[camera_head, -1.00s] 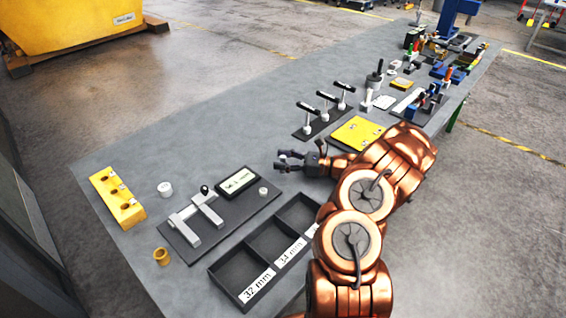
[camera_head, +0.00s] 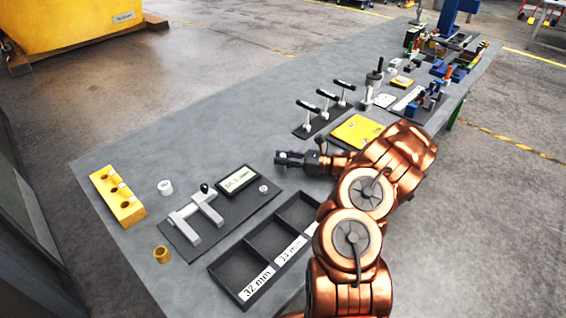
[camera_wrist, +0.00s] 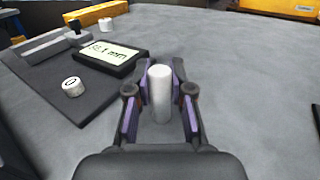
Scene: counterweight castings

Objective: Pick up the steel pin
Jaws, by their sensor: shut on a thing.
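The steel pin (camera_wrist: 160,96) is a pale upright cylinder in the wrist view. It stands between the two fingers of my gripper (camera_wrist: 160,80), which are shut on it from both sides. Whether the pin's base touches the table cannot be told. In the head view my gripper (camera_head: 282,159) is low over the grey table, right of the measuring plate, with its fingers close together. The pin is mostly hidden there.
The dark plate (camera_head: 222,232) with caliper, display (camera_head: 237,180) and a small cylinder (camera_head: 263,189) lies left. A compartment tray (camera_head: 237,268) is in front. A yellow block (camera_head: 118,196), white ring (camera_head: 165,187) and brass ring (camera_head: 161,254) lie farther left. Clamps (camera_head: 322,107) stand behind.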

